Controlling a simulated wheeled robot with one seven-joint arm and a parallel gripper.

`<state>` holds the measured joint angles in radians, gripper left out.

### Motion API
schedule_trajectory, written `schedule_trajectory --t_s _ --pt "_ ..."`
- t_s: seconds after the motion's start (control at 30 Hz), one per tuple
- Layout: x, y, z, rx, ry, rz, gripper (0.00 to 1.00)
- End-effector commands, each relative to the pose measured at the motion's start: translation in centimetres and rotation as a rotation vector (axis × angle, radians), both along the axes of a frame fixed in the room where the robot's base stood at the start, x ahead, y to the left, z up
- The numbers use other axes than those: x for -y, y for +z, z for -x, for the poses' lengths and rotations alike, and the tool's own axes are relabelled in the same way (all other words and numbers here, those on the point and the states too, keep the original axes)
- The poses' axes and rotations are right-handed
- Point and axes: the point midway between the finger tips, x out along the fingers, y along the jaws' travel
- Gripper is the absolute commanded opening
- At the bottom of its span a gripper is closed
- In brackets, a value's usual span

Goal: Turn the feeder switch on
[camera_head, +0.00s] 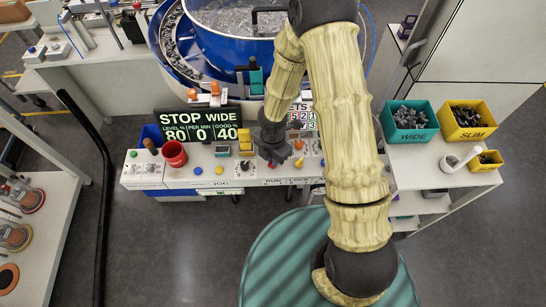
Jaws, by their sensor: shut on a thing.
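The white control panel (207,176) spans the middle of the head view, in front of a blue bowl feeder (215,45). My gripper (272,158) points down at the panel, right of a yellow block (245,139). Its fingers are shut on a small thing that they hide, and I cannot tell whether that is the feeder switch. A dark rotary knob (243,167) on a white plate sits just left of my gripper.
A red cup (174,153) stands on the panel's left part. Orange knobs (299,144) lie close right of my gripper. A teal WIDE bin (409,121) and a yellow SLIM bin (468,121) stand on the right table. My arm covers the panel's right end.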

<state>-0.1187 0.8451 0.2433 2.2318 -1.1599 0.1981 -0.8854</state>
Motion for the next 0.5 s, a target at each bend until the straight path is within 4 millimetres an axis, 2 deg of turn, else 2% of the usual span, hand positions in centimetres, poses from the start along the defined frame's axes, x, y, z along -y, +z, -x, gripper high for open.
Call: schedule_trajectory --t_s 0.27,0.5 --pt "-0.01 -0.02 -0.04 0.002 -0.052 -0.001 0.0" --pt "-0.04 -0.07 -0.06 0.002 -0.182 -0.001 0.0"
